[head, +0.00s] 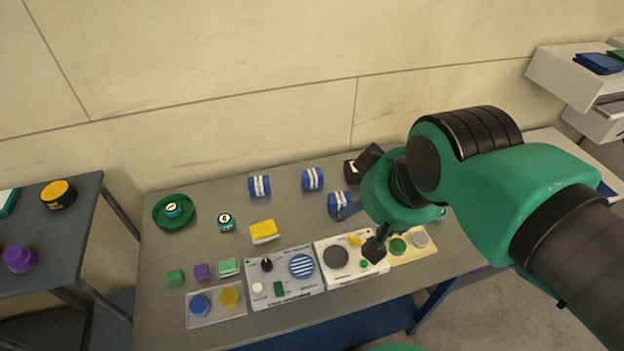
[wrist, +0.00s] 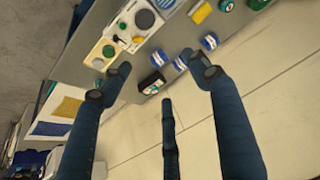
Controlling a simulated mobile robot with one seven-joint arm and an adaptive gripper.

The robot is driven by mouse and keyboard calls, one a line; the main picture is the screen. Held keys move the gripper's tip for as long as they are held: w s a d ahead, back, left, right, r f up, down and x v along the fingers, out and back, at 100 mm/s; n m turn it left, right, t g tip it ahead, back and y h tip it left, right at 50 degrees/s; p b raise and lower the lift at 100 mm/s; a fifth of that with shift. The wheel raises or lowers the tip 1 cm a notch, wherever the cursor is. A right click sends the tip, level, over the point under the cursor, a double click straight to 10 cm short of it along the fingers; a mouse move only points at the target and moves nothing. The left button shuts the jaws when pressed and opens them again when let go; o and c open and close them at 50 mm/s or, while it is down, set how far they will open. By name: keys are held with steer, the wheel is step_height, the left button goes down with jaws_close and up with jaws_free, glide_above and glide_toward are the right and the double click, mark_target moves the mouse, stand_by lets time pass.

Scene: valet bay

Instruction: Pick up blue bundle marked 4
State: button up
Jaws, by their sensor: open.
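Three blue bundles with white bands lie on the grey table: one on the left (head: 259,187), one in the middle (head: 312,179) and one on the right (head: 337,202), closest to my gripper. Their marks are too small to read, so I cannot tell which is 4. My gripper (head: 364,205) is open and empty above the right part of the table, partly in front of the right bundle. In the wrist view, my spread fingers (wrist: 163,82) show with three blue bundles (wrist: 157,58) (wrist: 180,63) (wrist: 210,41) beyond them, apart from the fingers.
A black box (head: 350,169) stands beside the bundles, near my gripper. A yellow sponge-like block (head: 264,231), a green dish (head: 174,211) and white control panels (head: 283,276) occupy the left and front. The wall (head: 230,70) rises behind the table.

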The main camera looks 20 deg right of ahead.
steer(key=shift+o, duration=0.5)
steer(key=o, duration=0.5)
steer(key=shift+w, duration=0.15)
steer(key=w+d+f, duration=0.1)
steer(key=w+f, duration=0.2)
steer(key=w, duration=0.9)
steer(key=w+f, duration=0.3)
steer(key=w, duration=0.8)
steer(key=w+d+f+g+p, duration=0.1)
steer(key=w+d+f, duration=0.1)
steer(key=w+f, duration=1.5)
step_height(320, 180, down, 2)
steer(key=shift+w+d+p, duration=0.3)
steer(key=shift+d, duration=0.05)
